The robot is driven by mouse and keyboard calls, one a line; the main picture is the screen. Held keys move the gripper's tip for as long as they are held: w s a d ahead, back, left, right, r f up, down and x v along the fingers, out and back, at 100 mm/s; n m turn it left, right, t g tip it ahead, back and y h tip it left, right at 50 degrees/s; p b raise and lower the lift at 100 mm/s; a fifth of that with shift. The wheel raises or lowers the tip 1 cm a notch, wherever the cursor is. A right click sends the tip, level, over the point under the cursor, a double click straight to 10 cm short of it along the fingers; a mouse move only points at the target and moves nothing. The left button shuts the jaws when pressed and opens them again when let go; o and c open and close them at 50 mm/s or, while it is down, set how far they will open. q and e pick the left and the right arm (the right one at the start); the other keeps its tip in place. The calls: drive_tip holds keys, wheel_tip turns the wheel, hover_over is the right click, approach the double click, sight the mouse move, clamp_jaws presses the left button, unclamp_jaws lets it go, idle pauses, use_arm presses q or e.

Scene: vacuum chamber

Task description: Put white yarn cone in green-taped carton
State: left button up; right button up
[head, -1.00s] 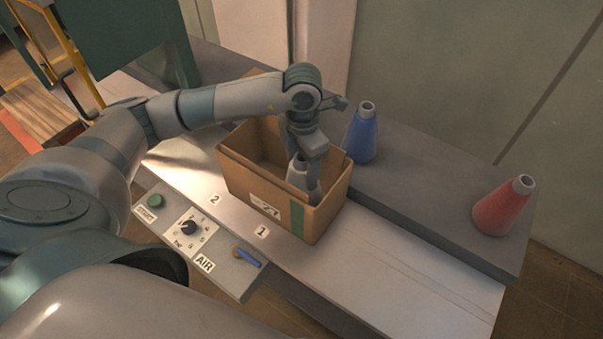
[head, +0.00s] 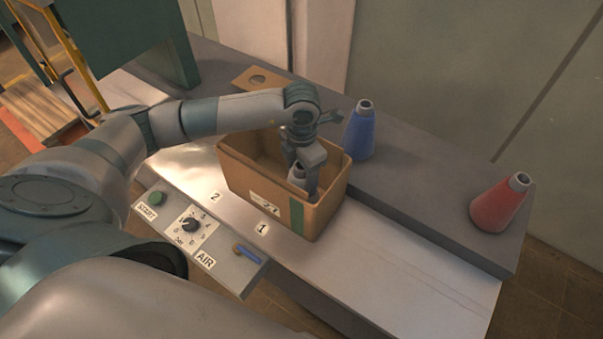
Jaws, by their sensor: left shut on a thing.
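The green-taped carton (head: 240,183) is an open brown box with a green strip on its front near the right corner. It stands on the metal strip of the bench. My left gripper (head: 306,178) reaches down into the right part of the carton and is shut on the white yarn cone (head: 297,177). Only the top of the cone shows above the carton's front wall. Its base is hidden, so I cannot tell whether it touches the carton floor. My right gripper is not in view.
A blue cone (head: 359,133) stands just behind the carton's right end, near my gripper. A red cone (head: 499,204) stands at the far right. A control panel (head: 196,236) with knob and blue lever lies in front. A flat brown piece with a hole (head: 258,79) lies behind.

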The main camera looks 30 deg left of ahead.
use_arm(q)
drive_tip(key=o, duration=1.4)
drive_tip(key=shift+f, duration=0.15)
drive_tip(key=o, duration=0.4)
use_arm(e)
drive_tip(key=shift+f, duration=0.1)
use_arm(q)
drive_tip(key=shift+r, duration=0.2)
drive_tip(key=shift+r+b, duration=0.3)
drive_tip(key=shift+r, duration=0.25)
wheel_tip(320, 180, up, 11)
drive_tip(key=b, duration=0.3)
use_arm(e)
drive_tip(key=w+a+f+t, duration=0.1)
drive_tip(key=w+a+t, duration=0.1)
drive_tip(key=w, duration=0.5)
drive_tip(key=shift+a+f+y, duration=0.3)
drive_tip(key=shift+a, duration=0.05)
